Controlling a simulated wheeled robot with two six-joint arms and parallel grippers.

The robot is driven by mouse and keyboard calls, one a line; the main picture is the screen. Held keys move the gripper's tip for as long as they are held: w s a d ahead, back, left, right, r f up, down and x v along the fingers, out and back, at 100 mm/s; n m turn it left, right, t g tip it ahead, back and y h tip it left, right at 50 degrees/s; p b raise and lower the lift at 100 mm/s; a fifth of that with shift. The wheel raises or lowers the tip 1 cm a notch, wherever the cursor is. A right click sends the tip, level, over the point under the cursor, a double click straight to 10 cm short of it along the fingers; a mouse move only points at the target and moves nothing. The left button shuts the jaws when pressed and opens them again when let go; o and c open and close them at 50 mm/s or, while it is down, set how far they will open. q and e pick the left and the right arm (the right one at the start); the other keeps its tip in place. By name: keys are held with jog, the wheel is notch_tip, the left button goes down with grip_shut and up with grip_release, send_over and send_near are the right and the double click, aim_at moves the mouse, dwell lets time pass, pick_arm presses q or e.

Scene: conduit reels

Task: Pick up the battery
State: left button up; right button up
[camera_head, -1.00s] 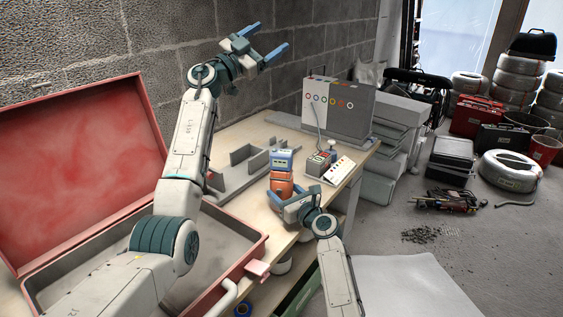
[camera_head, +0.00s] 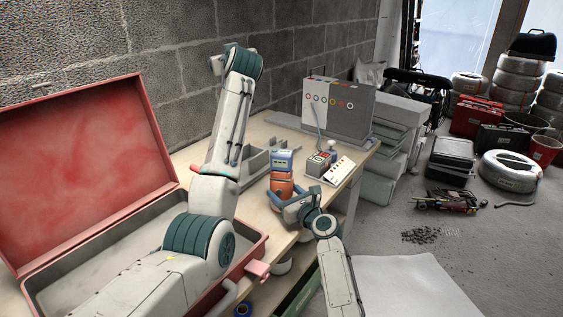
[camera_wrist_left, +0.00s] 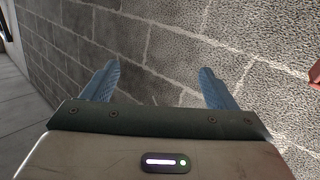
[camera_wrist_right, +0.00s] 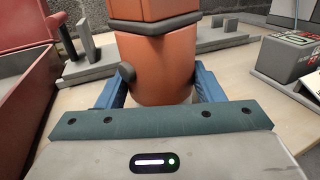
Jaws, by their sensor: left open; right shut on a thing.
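An orange body (camera_head: 282,187) stands upright on the workbench with a blue and white block (camera_head: 281,160), which looks like the battery, on its top. My right gripper (camera_head: 287,202) is shut around the lower orange body; its fingers flank it in the right wrist view (camera_wrist_right: 160,82). The block's top lies outside the right wrist view. My left gripper (camera_wrist_left: 160,72) is open and empty, facing the block wall. In the head view its fingers are hidden behind my raised left arm.
An open red case (camera_head: 80,180) lies at the left. A grey panel box (camera_head: 338,108) with coloured rings stands at the back of the bench. A small grey device (camera_head: 320,163) and a white button board (camera_head: 338,170) sit right of the orange body. A grey bracket (camera_head: 256,162) lies behind.

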pick_arm(q)
jog(key=s+d+f+m+g+h, duration=0.35)
jog(key=s+d+f+g, duration=0.3)
jog(key=f, duration=0.25)
jog(key=m+g+h, duration=0.3)
jog(key=m+g, duration=0.1)
jog(key=g, duration=0.1)
send_near(281, 152)
jog(key=shift+y, duration=0.25)
jog(key=x, duration=0.5)
jog(key=shift+w+f, duration=0.2)
jog(key=shift+s+d+x, duration=0.1)
jog(key=shift+d+x, duration=0.05)
jog(key=shift+x, duration=1.2)
jog(key=shift+s+d+x, duration=0.1)
jog(key=shift+d+x, duration=0.05)
jog(key=shift+x, duration=1.2)
jog(key=c, duration=1)
